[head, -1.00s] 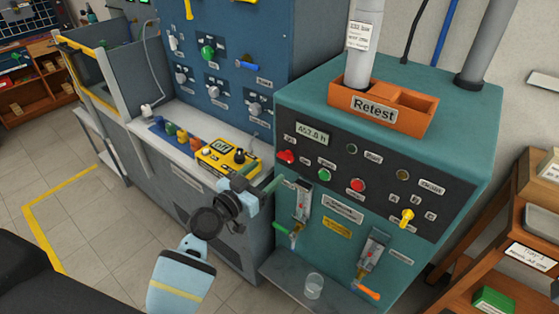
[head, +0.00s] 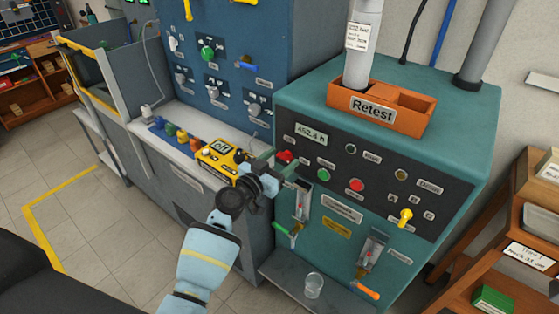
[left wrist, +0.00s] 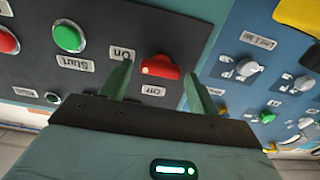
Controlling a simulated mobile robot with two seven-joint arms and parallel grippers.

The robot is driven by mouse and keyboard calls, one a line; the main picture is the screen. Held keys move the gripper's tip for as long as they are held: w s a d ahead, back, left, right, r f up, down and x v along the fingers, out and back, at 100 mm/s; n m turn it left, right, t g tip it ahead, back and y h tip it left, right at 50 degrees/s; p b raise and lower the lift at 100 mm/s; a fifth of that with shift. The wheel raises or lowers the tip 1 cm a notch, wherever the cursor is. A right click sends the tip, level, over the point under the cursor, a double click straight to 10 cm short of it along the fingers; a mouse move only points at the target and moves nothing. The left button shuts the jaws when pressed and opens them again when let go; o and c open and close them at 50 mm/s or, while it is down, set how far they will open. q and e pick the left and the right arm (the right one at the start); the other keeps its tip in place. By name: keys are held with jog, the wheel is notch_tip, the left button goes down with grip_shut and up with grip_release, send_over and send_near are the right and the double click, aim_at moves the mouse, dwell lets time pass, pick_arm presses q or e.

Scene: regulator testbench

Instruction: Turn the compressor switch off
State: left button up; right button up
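The red compressor switch (head: 285,157) is on the dark front panel of the teal cabinet, below and left of the hour display. It also shows in the left wrist view (left wrist: 160,67), beside an "On" label (left wrist: 122,54) and an "Off" label (left wrist: 153,90). My left gripper (head: 283,168) is at the panel by the switch. In the left wrist view its two green fingers (left wrist: 158,85) are open, one on each side of the switch, with visible gaps. Whether the fingertips touch the panel is unclear. My right gripper is out of view.
Green (head: 323,174) and red (head: 357,185) buttons and a yellow selector (head: 406,217) share the panel. A yellow meter (head: 215,158) lies on the bench left of my gripper. An orange "Retest" bin (head: 404,119) stands on the cabinet. A glass (head: 314,286) stands on the lower shelf.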

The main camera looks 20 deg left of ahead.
pick_arm(q)
jog(key=c, duration=0.8)
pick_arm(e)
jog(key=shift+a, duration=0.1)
